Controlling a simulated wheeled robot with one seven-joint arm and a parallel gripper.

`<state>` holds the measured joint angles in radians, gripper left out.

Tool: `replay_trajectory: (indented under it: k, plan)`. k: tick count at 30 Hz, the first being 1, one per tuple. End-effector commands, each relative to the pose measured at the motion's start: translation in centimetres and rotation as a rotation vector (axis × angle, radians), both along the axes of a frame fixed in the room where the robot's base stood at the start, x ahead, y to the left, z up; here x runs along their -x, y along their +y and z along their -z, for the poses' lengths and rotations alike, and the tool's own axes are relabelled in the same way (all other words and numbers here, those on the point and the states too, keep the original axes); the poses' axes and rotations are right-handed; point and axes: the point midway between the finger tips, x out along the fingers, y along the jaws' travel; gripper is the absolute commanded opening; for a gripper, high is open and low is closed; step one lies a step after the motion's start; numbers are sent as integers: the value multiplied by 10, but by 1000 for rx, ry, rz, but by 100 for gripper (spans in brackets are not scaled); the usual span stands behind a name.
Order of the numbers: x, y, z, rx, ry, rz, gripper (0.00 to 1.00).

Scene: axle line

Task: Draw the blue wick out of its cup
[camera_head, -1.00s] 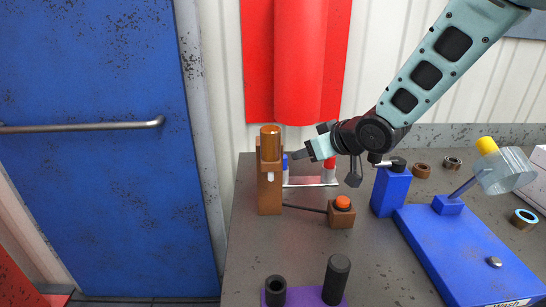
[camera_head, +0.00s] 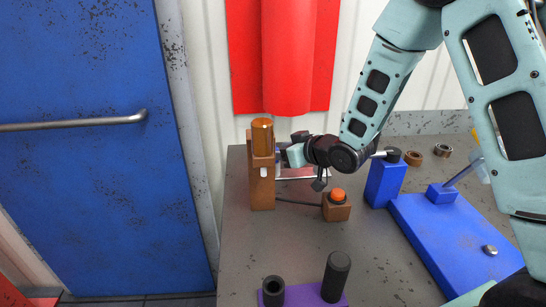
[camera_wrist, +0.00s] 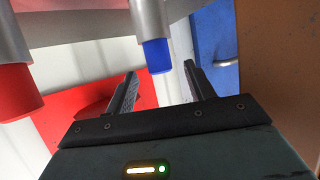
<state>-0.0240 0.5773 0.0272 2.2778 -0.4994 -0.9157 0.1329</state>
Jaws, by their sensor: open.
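The blue wick (camera_wrist: 157,57) shows in the wrist view as a short blue cylinder sticking out of a grey metal cup (camera_wrist: 150,18). My gripper (camera_wrist: 160,72) is open, with one finger on each side of the wick's line. I cannot tell whether the wick is between the fingers or just beyond their tips. No contact shows. A red wick (camera_wrist: 15,90) sticks out of another grey cup at the left. In the head view my gripper (camera_head: 290,155) is close to the brown post and mostly hides the wick and its cup.
The brown post with a copper-coloured cylinder (camera_head: 262,137) stands right beside my gripper. A brown box with an orange button (camera_head: 338,196) is in front. A blue block (camera_head: 385,184) stands to the right. A purple base (camera_head: 310,297) with dark cylinders is at the front. The middle of the bench is clear.

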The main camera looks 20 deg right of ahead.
Motion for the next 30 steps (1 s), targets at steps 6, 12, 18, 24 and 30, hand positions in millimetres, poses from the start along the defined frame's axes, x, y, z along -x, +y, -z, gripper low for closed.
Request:
replay_trajectory:
  k: [6, 12, 18, 24, 30]
  plan:
    - [-24, 13, 11, 1, 2, -2, 54]
    - [-44, 23, 20, 0, 1, 0, 54]
    - [-47, 24, 22, 1, 1, 1, 54]
    - [-47, 24, 22, 1, 1, 1, 23]
    - [-47, 24, 22, 0, 0, 1, 6]
